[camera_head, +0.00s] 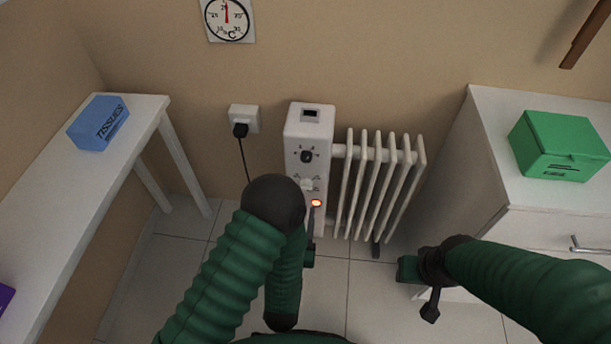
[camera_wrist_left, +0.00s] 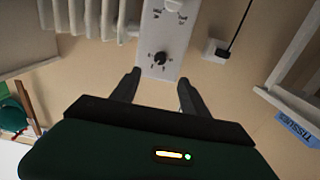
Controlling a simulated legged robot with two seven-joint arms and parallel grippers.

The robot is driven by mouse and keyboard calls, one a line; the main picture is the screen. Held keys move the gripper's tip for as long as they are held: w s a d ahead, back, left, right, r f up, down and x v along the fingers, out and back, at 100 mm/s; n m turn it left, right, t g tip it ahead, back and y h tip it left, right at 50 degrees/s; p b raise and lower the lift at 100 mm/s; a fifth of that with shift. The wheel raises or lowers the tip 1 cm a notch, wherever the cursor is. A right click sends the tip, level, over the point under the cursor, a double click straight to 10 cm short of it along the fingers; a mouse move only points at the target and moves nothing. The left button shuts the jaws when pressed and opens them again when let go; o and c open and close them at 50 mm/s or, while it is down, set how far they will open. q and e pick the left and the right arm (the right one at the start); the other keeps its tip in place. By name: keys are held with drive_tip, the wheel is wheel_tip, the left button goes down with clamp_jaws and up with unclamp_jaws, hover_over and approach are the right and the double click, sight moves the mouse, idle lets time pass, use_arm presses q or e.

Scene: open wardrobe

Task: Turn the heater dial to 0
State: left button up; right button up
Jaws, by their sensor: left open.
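The white heater (camera_head: 310,125) stands against the wall, with a black dial (camera_head: 306,156) on its front panel. The dial's printed marks are too small to read. A pale knob (camera_head: 306,184) and a lit orange lamp (camera_head: 316,202) sit below it. In the left wrist view the black dial (camera_wrist_left: 161,58) appears upside down, just beyond and between the fingertips. My left gripper (camera_wrist_left: 160,78) is open and empty, its fingers apart from the dial. In the head view, my arm partly hides it. My right gripper (camera_head: 415,272) is low at the right, away from the heater; its jaws are unclear.
White radiator fins (camera_head: 375,185) adjoin the panel. A plug (camera_head: 241,129) with a black cord sits in a wall socket left of the heater. A white table (camera_head: 60,185) with a blue tissue box (camera_head: 98,123) is left; a white cabinet (camera_head: 490,150) with a green box (camera_head: 560,146) is right.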

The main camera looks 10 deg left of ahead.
sight(306, 161)
use_arm(q)
drive_tip(key=w+p, duration=0.1)
drive_tip(key=w, duration=1.5)
drive_tip(key=shift+r, duration=0.15)
drive_tip(key=shift+w+a+r, duration=0.1)
drive_tip(key=shift+w, duration=0.35)
clamp_jaws()
